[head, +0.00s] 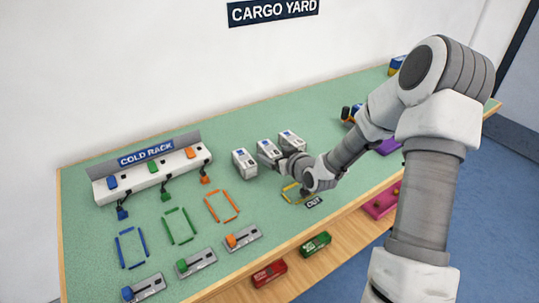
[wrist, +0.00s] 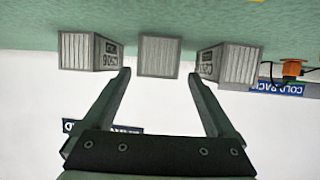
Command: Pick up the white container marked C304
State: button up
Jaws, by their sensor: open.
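Three white containers stand in a row on the green table: a left one (head: 245,163), a middle one (head: 267,150) and a right one (head: 292,140). Their marks are too small to read in the head view. In the wrist view, which is upside down, the middle container (wrist: 158,56) shows only its ribbed end, ahead of and between my fingertips. The outer two (wrist: 88,51) (wrist: 230,64) show partial side lettering, not clearly legible. I cannot tell which is C304. My gripper (head: 281,161) is open and empty near the middle container's front end; it also shows in the wrist view (wrist: 160,76).
A white cold rack (head: 155,176) with coloured plugs stands at the left. Blue, green, orange and yellow outlines (head: 293,194) mark the table, with an OUT label (head: 314,203). Slider boxes (head: 197,263) line the front edge. Red and green containers (head: 315,244) lie on a lower shelf.

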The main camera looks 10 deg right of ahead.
aim_at(271, 149)
jog(key=x, duration=0.4)
jog(key=shift+w+d+r+b, duration=0.1)
jog(key=shift+w+b, duration=0.3)
jog(key=c, duration=1.4)
grip_shut()
jog(key=shift+r, duration=0.15)
